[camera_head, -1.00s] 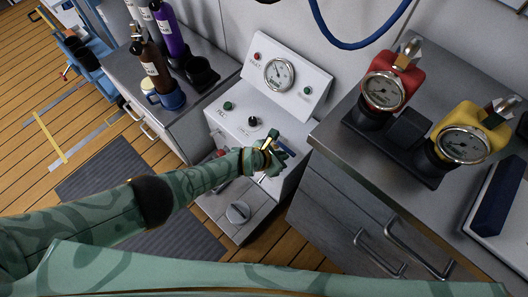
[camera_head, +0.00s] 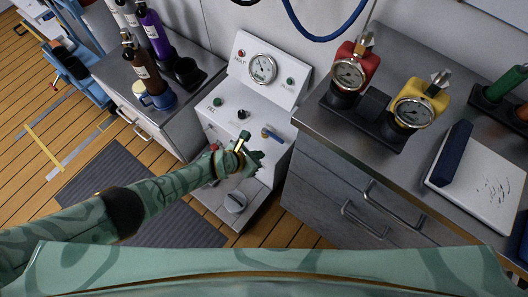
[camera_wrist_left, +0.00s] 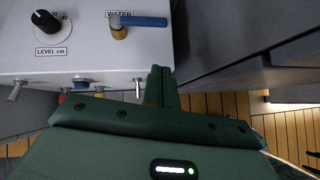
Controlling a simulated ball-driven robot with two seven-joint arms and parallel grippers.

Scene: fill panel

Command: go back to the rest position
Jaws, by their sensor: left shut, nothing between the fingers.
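My left gripper (camera_head: 252,157) is shut and empty, in front of the white fill panel (camera_head: 262,85) in the head view. In the left wrist view its green fingers (camera_wrist_left: 162,86) are closed together, just below the panel's front edge and apart from the handle. The blue-handled water valve (camera_head: 272,135) stands on the panel's top face, above and right of the gripper; it also shows in the left wrist view (camera_wrist_left: 142,21), on a brass stem. The black level knob (camera_wrist_left: 45,20) is at its left. My right gripper is not in view.
A grey cabinet (camera_head: 325,175) stands close right of the panel, carrying red (camera_head: 352,72) and yellow (camera_head: 416,100) gauge fittings. A left cabinet holds several bottles (camera_head: 153,38) and a blue mug (camera_head: 160,98). A dark mat (camera_head: 110,180) lies on the wooden floor.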

